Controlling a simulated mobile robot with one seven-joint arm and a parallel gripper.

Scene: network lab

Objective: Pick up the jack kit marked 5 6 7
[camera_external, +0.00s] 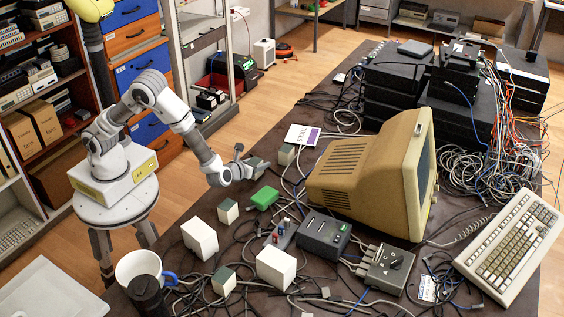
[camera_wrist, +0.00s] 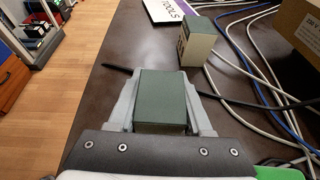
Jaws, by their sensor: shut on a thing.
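My gripper (camera_external: 246,160) is above the table's left edge, shut on a small box with a dark green top (camera_wrist: 162,92). Its fingers (camera_wrist: 160,76) grip the box on two opposite sides. The box's front marks are out of sight, so I cannot read a number on it. A similar cream box with a green top (camera_wrist: 197,42) stands just beyond, apart from the gripper; it also shows in the external view (camera_external: 287,155). Two more such small boxes stand nearer, one left of the green block (camera_external: 228,212) and one by the front (camera_external: 224,281).
Loose cables cover much of the dark table (camera_external: 335,95). The beige monitor (camera_external: 350,175) stands right of my gripper. A green block (camera_external: 264,197), two white boxes (camera_external: 200,240) and a white mug (camera_external: 138,268) are nearer the front. A purple-and-white TOOLS card (camera_external: 303,134) lies behind.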

